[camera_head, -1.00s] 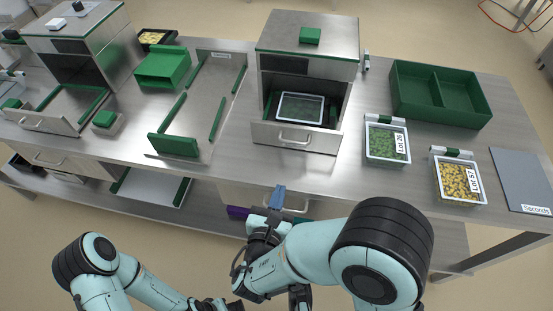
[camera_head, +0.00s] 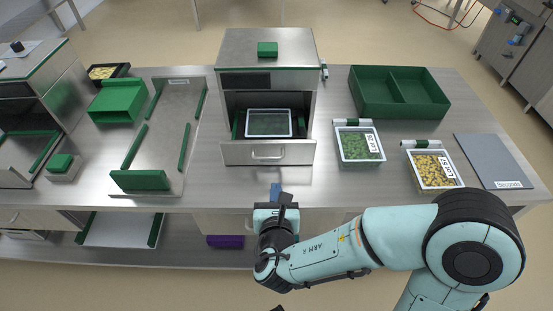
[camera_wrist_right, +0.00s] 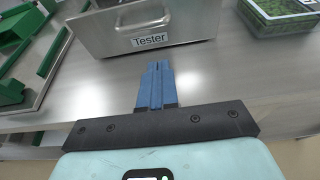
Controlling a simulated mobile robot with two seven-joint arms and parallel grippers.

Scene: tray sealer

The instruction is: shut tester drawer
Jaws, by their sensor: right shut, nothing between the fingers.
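The tester (camera_head: 267,62) is a steel box with a green block on top, in the middle of the bench. Its drawer (camera_head: 238,153) stands pulled out at the front, with a bar handle (camera_head: 268,154). A clear-lidded tray (camera_head: 268,123) sits in the drawer. In the right wrist view the drawer front (camera_wrist_right: 195,22) bears the label "Tester". My right gripper (camera_head: 276,190) is in front of the drawer at the bench's front edge, its blue fingers closed and empty. In the wrist view the fingertips (camera_wrist_right: 157,68) point at the drawer front, apart from it.
Right of the tester stand a tray of green pieces (camera_head: 360,145), a tray of yellow pieces (camera_head: 433,170), a green two-part bin (camera_head: 400,93) and a grey mat (camera_head: 492,160). Left is a steel plate with green rails (camera_head: 165,125). Bench between drawer and front edge is clear.

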